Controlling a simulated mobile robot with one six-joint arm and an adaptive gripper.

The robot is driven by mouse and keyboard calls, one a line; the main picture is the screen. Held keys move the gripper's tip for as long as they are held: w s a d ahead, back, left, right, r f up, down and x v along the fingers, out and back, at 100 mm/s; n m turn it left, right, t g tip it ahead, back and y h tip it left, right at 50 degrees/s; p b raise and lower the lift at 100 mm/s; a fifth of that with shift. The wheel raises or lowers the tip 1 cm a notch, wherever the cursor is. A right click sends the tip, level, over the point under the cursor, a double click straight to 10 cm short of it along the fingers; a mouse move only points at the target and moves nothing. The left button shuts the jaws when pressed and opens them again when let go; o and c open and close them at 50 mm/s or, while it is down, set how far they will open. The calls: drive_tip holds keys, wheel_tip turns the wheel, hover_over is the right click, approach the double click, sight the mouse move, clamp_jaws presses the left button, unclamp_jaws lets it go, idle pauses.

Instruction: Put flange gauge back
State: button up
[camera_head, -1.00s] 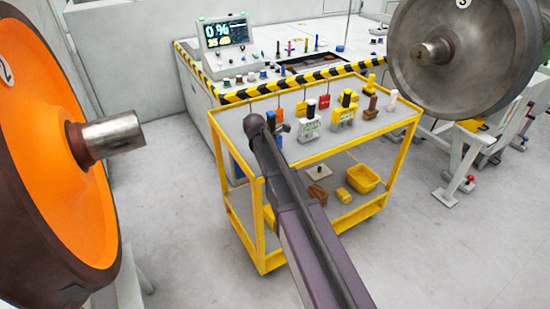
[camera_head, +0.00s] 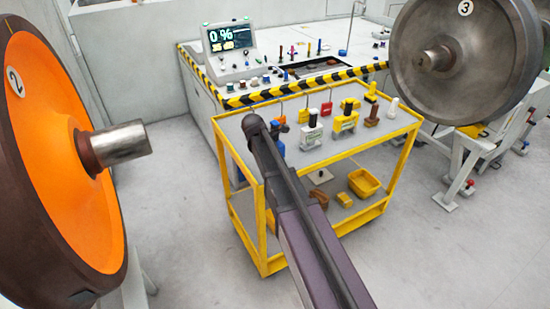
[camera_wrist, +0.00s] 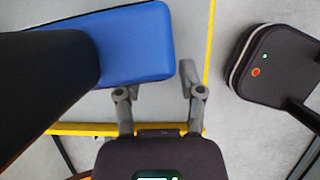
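In the wrist view, a blue block-like gauge (camera_wrist: 145,45) with a large dark upright part lies at upper left. Which gauge is the flange gauge cannot be told. My gripper (camera_wrist: 160,88) has its two grey fingers apart, near the lower right corner of the blue gauge; no grip on it shows. In the head view, my arm hides the gripper, and a bit of blue (camera_head: 279,148) shows beside the arm. A white gauge (camera_head: 312,136) and a yellow gauge (camera_head: 345,123), both with dark tops, stand on the cart top to the right.
The yellow-framed cart (camera_head: 240,268) has a yellow bin (camera_head: 364,184) on its lower shelf. A brown piece (camera_head: 372,117) and red blocks (camera_head: 326,108) stand on top. A striped bench with a display (camera_head: 229,38) is behind. Large wheels flank the cart, orange (camera_head: 55,150) and grey (camera_head: 465,60).

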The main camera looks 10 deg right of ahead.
drive_tip(key=p+v, duration=0.7)
drive_tip(key=v, duration=0.1)
drive_tip(key=shift+r, duration=0.35)
drive_tip(key=shift+s, duration=0.1)
idle(0.6)
drive_tip(key=s+d+m+y, duration=0.2)
drive_tip(key=s+m, duration=0.9)
drive_tip(key=s+d+f+m+g+y, duration=0.1)
drive_tip(key=s+d+m+y, duration=0.1)
drive_tip(key=s+m, duration=0.8)
drive_tip(key=shift+s+d+f+m, duration=0.25)
drive_tip(key=shift+s+d+m, duration=0.2)
drive_tip(key=shift+s, duration=0.7)
